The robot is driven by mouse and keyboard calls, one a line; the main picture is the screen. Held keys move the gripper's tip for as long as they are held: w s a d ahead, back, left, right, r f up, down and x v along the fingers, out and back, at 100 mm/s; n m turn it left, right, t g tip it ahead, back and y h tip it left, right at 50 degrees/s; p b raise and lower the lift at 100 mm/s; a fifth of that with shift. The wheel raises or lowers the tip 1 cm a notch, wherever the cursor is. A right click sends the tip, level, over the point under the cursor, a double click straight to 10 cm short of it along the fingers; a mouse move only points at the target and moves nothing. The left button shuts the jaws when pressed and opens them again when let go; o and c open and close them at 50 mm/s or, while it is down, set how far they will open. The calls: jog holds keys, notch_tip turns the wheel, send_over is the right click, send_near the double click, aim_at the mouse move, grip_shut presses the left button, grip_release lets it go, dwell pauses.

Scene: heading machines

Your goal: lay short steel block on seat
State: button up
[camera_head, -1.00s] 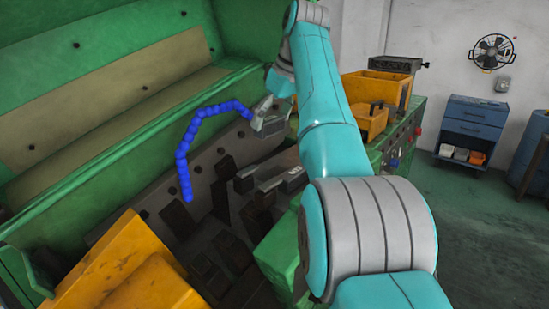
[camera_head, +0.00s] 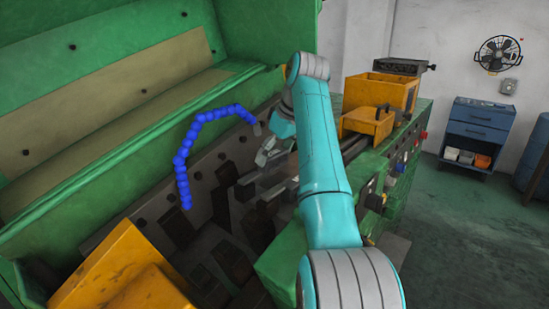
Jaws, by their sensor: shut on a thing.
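My gripper (camera_head: 267,151) is in the middle of the view, left of my teal forearm, pointing down into the green machine's work area. It is shut on a small grey piece, the short steel block (camera_head: 261,160), which is only partly visible between the fingers. The gripper is low over the dark tooling blocks (camera_head: 246,188) in the machine bed. I cannot pick out the seat for certain among these dark fixtures, and my arm hides part of the area to the right. Whether the held block touches anything beneath cannot be told.
A blue segmented coolant hose (camera_head: 183,155) arches just left of the gripper. A green machine guard (camera_head: 120,185) rises behind. A yellow cover (camera_head: 120,270) is at front left. Yellow boxes (camera_head: 385,92) stand on the machine at right. The floor beyond is open.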

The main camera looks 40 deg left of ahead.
jog(key=shift+f, duration=0.5)
jog(key=shift+f, duration=0.65)
jog(key=o, duration=1.4)
